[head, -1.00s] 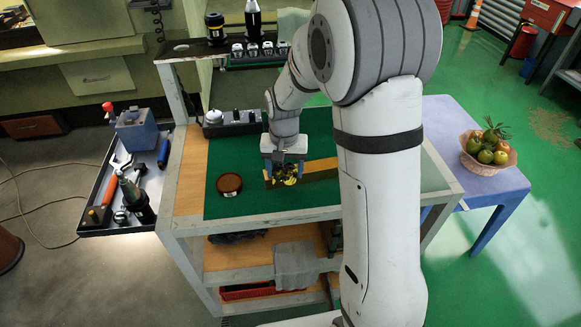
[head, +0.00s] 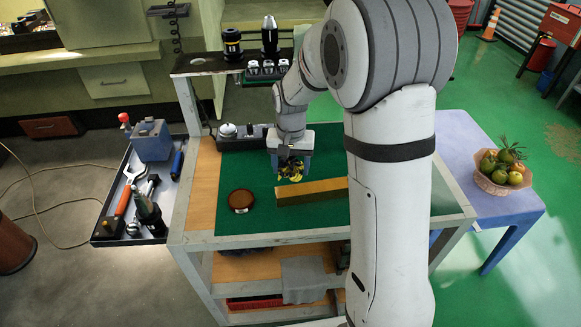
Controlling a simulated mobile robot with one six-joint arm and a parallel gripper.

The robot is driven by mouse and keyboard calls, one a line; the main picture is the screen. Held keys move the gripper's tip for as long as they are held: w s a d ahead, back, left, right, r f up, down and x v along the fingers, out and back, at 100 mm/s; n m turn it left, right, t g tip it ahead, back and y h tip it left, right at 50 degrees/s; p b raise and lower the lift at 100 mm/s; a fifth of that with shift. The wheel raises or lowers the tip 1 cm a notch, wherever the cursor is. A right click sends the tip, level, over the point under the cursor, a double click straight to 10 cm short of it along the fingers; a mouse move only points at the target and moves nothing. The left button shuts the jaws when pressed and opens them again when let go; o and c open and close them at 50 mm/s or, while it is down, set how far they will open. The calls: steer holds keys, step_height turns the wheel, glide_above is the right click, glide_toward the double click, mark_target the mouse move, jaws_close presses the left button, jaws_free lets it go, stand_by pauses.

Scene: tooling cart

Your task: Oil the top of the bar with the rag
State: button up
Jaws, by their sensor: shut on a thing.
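My gripper (head: 290,165) is shut on a yellow and dark patterned rag (head: 289,174), which hangs bunched between the fingers. A long brass-coloured bar (head: 312,191) lies on the green mat (head: 255,227) of the cart top. Its left end is in plain view and its right end runs behind my arm. The rag shows just beyond the bar's left part in the picture. I cannot tell whether it is above the bar or behind it, but a strip of mat shows between them. A round brown tin (head: 240,200) sits on the mat left of the bar.
A side tray (head: 107,228) with tools hangs on the cart's left. A black rack and tool holders (head: 268,77) stand along the back. A blue table with a fruit basket (head: 501,182) is at the right. The mat in front of the bar is clear.

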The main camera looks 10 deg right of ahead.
mark_target(291, 166)
steer(key=shift+s+r+p, duration=0.1)
steer(key=shift+r+p, duration=0.75)
steer(key=shift+r, duration=0.85)
steer(key=shift+f, duration=0.15)
